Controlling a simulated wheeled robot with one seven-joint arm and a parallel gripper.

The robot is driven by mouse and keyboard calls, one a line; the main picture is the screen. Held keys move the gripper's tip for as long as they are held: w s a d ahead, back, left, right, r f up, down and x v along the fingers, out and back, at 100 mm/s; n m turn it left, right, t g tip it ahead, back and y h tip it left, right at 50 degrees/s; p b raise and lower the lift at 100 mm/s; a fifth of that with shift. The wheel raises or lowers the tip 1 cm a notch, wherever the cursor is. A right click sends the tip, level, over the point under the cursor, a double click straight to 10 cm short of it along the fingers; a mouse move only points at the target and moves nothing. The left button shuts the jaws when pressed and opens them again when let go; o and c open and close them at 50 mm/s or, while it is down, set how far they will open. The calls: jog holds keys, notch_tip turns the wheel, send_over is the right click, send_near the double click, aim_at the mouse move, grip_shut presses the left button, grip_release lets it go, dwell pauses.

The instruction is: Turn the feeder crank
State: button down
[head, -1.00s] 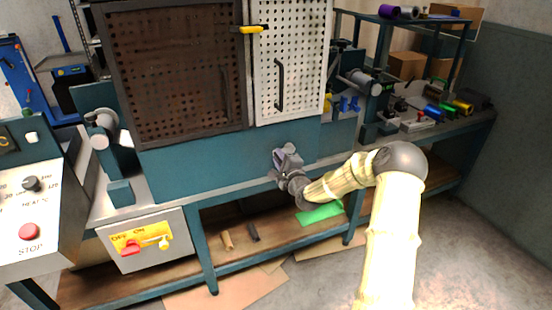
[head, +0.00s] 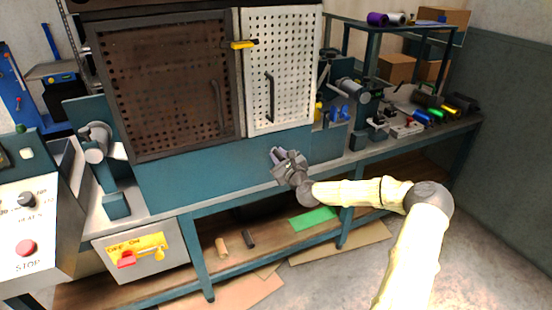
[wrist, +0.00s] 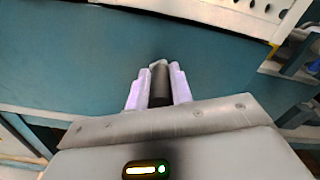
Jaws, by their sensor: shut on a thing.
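My gripper (head: 284,158) is in front of the blue-green machine panel (head: 215,165), below the white perforated door. In the wrist view its two pale fingers (wrist: 157,88) are shut on a dark upright cylinder (wrist: 159,85), which looks like the grip of the feeder crank. The fingers lie along both sides of it. The rest of the crank is hidden behind the gripper, so I cannot tell its angle.
A brown perforated door (head: 170,85) and a white perforated door (head: 282,70) with a yellow latch (head: 243,45) are above. A control box with a red stop button (head: 26,248) stands left.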

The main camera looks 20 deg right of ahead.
jog(key=shift+d+m, duration=0.45)
jog(key=shift+m, duration=0.05)
jog(key=shift+a, duration=0.1)
jog(key=c, duration=1.4)
grip_release()
jog(key=shift+f, duration=0.1)
jog(key=shift+c, duration=0.2)
jog(key=shift+o, duration=0.9)
jog(key=shift+s, duration=0.15)
jog(key=s+d, duration=0.1)
jog(key=s, duration=1.6)
jog(key=shift+d, duration=0.4)
